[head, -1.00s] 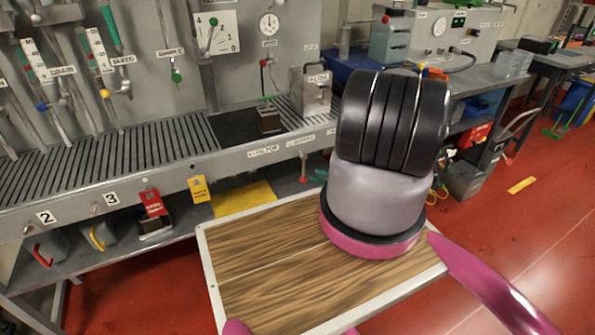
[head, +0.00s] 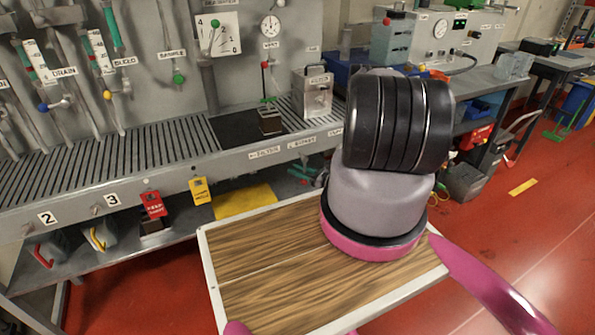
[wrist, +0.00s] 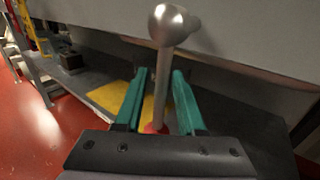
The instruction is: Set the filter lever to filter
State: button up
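The filter lever (wrist: 163,85) is a grey metal rod with a rounded grey head at the top and a red knob at its lower end in the wrist view. It hangs from the front of the bench. My gripper (wrist: 160,76) has teal fingers standing one on each side of the rod, with visible gaps, closer on the right. It is open. In the head view my gripper (head: 304,172) is at the bench's front edge, below two labels, one apparently reading filter (head: 265,151); the lever is not clearly visible there. My arm hides part of the bench to the right.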

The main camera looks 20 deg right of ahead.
grip_shut()
dwell(1.2)
